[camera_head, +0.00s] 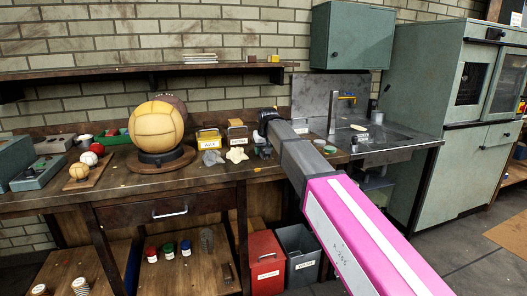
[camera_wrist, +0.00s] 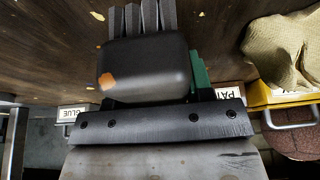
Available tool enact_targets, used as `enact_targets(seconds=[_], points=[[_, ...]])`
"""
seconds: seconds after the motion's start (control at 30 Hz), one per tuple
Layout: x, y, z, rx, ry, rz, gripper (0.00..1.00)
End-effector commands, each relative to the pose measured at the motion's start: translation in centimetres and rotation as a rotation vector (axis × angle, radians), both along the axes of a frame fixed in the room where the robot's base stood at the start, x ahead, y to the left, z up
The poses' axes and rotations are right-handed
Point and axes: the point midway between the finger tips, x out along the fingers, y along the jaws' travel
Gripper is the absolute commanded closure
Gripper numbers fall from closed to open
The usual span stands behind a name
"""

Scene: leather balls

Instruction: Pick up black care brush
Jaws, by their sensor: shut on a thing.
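My gripper (camera_head: 266,128) is over the back of the workbench, right of the small labelled boxes. In the wrist view its grey fingers (camera_wrist: 143,15) are close together at the top. A black rounded block (camera_wrist: 150,68) with an orange spot lies between the fingers and the bolted bar. I take it to be the black care brush, held in the jaws; its outline against the gripper is hard to tell. Its underside and any bristles are hidden. In the head view the held thing is too small and dark to make out.
A tan ball (camera_head: 156,127) on a round stand is left on the bench (camera_head: 130,182). A yellow box (camera_head: 209,139) and cream cloth (camera_head: 236,155) lie left of my gripper. A sink (camera_head: 385,138) is to the right. Red (camera_head: 266,262) and grey bins (camera_head: 299,255) stand below.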

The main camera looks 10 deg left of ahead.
Motion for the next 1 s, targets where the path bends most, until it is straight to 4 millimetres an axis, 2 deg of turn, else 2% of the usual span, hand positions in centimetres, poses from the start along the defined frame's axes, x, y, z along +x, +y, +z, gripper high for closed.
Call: enact_targets(seconds=[0.27, 0.37, 0.53, 0.7, 1.0], points=[[0.0, 0.0, 0.7, 0.001, -0.001, 0.0, 0.78], [0.1, 0.0, 1.6, 0.001, -0.002, 0.0, 0.78], [0.1, 0.1, 4.7, 0.002, -0.003, 0.0, 0.78], [-4.1, 1.4, 6.8, 0.0, -0.002, 0.003, 0.78], [-9.1, 3.5, 10.1, 0.001, -0.002, 0.002, 0.78]])
